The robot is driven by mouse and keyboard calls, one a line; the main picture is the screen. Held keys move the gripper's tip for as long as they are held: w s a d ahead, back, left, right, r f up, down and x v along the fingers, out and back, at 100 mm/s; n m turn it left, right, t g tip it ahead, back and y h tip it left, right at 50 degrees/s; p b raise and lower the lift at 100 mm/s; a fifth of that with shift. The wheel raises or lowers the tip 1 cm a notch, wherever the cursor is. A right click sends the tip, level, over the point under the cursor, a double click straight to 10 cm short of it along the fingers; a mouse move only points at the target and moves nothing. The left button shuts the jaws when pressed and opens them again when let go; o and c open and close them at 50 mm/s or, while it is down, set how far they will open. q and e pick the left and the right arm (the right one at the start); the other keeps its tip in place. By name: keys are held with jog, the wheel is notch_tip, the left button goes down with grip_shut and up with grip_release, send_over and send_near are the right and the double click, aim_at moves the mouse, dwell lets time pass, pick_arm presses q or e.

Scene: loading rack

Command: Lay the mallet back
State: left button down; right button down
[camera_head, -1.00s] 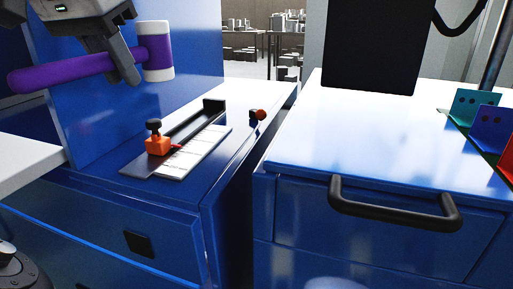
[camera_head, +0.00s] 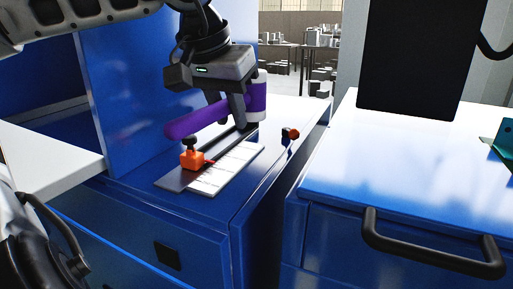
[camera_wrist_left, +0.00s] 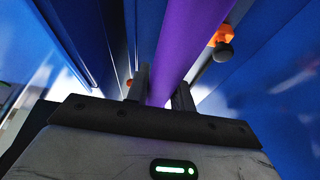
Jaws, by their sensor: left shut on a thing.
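The mallet (camera_head: 205,117) has a purple handle and a purple head with white ends. My left gripper (camera_head: 240,121) is shut on its handle close to the head, and the mallet is over the back part of the blue cabinet top. The handle points to the left in the head view. In the left wrist view the purple handle (camera_wrist_left: 187,45) runs between the two fingers (camera_wrist_left: 160,88). I cannot tell whether the mallet touches the surface below. My right gripper is not in view.
A black-and-white slide fixture with an orange block (camera_head: 193,160) lies on the blue cabinet top (camera_head: 225,208), under and in front of the handle. A small red-and-black knob (camera_head: 291,134) is to its right.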

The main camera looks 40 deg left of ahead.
pick_arm(q)
jog(key=w+f, duration=0.1)
jog(key=w+d+f, duration=0.1)
jog(key=f, duration=0.1)
jog(key=w+f, duration=0.1)
jog(key=shift+w+d+f, duration=0.25)
jog(key=shift+d+f, duration=0.15)
jog(key=f, duration=0.3)
jog(key=shift+w+d+f, duration=0.1)
jog(key=shift+w+d, duration=0.1)
jog(key=shift+w, duration=0.15)
jog(key=shift+f, duration=0.1)
jog(key=shift+f+b, duration=0.35)
jog(key=shift+b, duration=0.1)
jog(key=c, duration=1.2)
grip_release()
jog(key=shift+s, duration=0.1)
